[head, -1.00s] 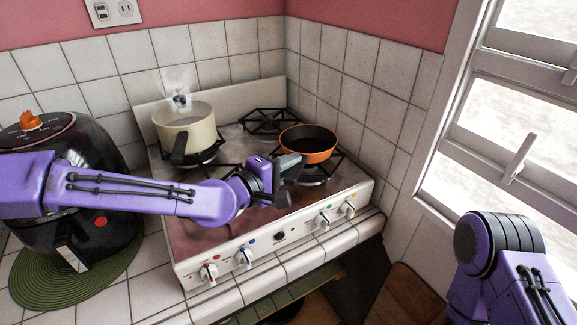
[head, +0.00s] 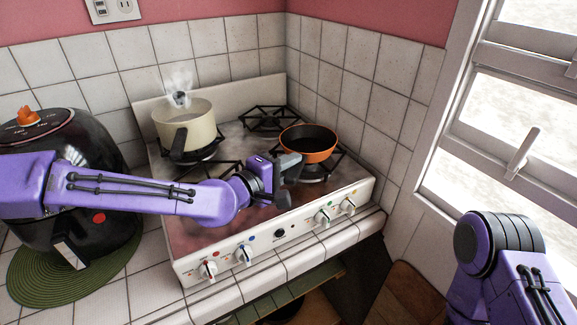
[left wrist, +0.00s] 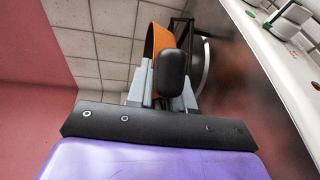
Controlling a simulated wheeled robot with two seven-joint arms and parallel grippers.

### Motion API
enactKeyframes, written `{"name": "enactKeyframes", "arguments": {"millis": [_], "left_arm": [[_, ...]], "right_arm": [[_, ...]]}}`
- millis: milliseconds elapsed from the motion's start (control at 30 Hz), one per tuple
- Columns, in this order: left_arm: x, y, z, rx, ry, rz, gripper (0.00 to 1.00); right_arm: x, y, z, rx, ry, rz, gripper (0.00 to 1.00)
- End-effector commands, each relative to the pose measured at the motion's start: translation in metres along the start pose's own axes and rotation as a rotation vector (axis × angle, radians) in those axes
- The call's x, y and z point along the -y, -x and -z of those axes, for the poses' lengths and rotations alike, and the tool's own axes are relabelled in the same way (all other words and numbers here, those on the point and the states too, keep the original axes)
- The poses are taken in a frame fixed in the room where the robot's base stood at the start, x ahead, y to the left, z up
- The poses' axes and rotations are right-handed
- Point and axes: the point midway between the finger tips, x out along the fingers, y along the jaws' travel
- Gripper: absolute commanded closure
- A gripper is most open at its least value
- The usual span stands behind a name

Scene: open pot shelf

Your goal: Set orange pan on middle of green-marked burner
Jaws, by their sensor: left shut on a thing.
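The orange pan (head: 308,153) has a dark inside and a black handle. In the head view it sits level at the right front burner (head: 316,173), whose black grate shows below and beside it. I cannot tell whether its base touches the grate. My left gripper (head: 289,166) is shut on the pan's handle. In the left wrist view, the gripper's fingers (left wrist: 165,90) flank the black handle (left wrist: 171,72), with the orange pan wall (left wrist: 152,40) beyond. A green mark shows by a front knob (head: 323,216). My right gripper is out of view; only its arm shows at lower right.
A cream pot (head: 197,131) stands on a left burner, with steam above it. The back burner (head: 268,120) is bare. A black air fryer (head: 95,150) stands on a green mat (head: 35,275) at left. A tiled wall and window bound the right side.

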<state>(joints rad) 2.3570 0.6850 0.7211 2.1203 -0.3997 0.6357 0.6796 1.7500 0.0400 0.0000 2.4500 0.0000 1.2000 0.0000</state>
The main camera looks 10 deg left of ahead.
Motion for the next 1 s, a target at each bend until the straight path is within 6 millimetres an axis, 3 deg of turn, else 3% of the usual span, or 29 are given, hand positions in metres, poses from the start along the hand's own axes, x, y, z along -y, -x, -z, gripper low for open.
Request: {"name": "enactKeyframes", "arguments": {"millis": [167, 200, 267, 300, 567, 667, 1000], "left_arm": [[0.003, 0.000, 0.000, 0.000, 0.002, 0.000, 1.00], [0.002, 0.000, 0.000, 0.000, 0.002, 0.000, 0.72], [0.002, 0.000, 0.000, 0.000, 0.002, 0.001, 0.53], [0.002, 0.000, 0.000, 0.000, 0.002, 0.001, 0.49], [0.005, 0.001, 0.000, 0.000, 0.003, 0.006, 0.49], [0.005, 0.010, 0.001, -0.001, 0.004, 0.004, 0.49], [0.001, 0.088, 0.000, -0.001, 0.003, -0.004, 0.49]], "right_arm": [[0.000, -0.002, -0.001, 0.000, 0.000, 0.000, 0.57], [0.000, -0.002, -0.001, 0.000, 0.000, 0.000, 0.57], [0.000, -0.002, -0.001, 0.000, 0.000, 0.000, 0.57], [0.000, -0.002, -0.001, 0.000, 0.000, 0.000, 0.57], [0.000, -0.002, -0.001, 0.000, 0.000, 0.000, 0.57], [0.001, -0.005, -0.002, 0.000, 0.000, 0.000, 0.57], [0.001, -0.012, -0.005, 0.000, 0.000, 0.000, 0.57]]}}
